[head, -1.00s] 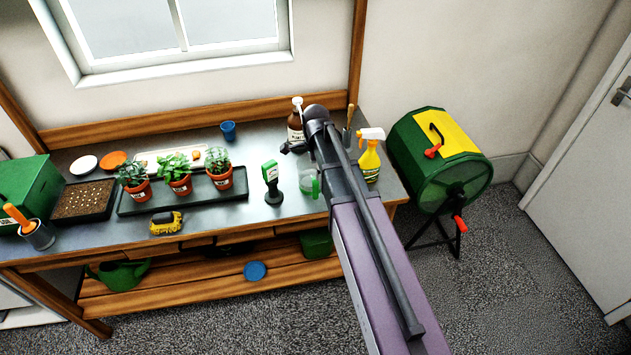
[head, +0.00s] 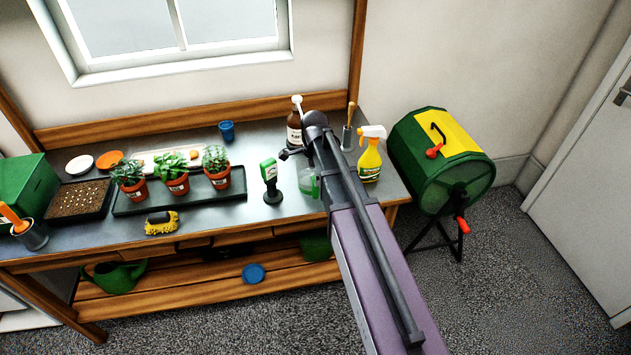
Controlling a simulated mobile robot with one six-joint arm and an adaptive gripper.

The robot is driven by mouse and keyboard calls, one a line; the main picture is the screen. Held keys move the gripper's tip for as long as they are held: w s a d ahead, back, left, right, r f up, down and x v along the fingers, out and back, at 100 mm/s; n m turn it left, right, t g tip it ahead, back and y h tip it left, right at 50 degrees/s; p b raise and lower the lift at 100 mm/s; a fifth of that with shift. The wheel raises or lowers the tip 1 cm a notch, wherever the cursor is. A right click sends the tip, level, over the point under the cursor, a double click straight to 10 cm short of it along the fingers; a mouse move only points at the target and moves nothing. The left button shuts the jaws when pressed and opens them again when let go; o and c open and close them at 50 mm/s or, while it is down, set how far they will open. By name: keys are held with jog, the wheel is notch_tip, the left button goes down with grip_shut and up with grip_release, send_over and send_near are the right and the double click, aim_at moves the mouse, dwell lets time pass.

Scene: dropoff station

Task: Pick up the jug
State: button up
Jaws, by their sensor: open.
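What looks like the jug (head: 308,184) is a clear, green-tinted vessel on the grey bench top, toward the bench's right end. My arm covers its right side, so its full shape is hidden. My gripper (head: 291,153) shows as small dark parts at the far end of my arm, above and slightly left of the jug in the picture. It is open and apart from the jug. The fingers are mostly hidden behind the arm's end.
Close to the jug stand a green-and-black tool (head: 270,182), a brown pump bottle (head: 295,127) and a yellow spray bottle (head: 369,160). Potted plants stand in a black tray (head: 180,200) to the left. A green-and-yellow drum (head: 442,160) stands right of the bench.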

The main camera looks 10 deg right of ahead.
jog(key=shift+f+b, duration=0.75)
jog(key=shift+f, duration=0.3)
grip_shut()
jog(key=shift+r+p, duration=2)
jog(key=s+d+r+p, duration=0.1)
jog(key=s+d, duration=0.1)
jog(key=s, duration=1.3)
jog(key=shift+s+d, duration=0.2)
jog(key=shift+s, duration=0.2)
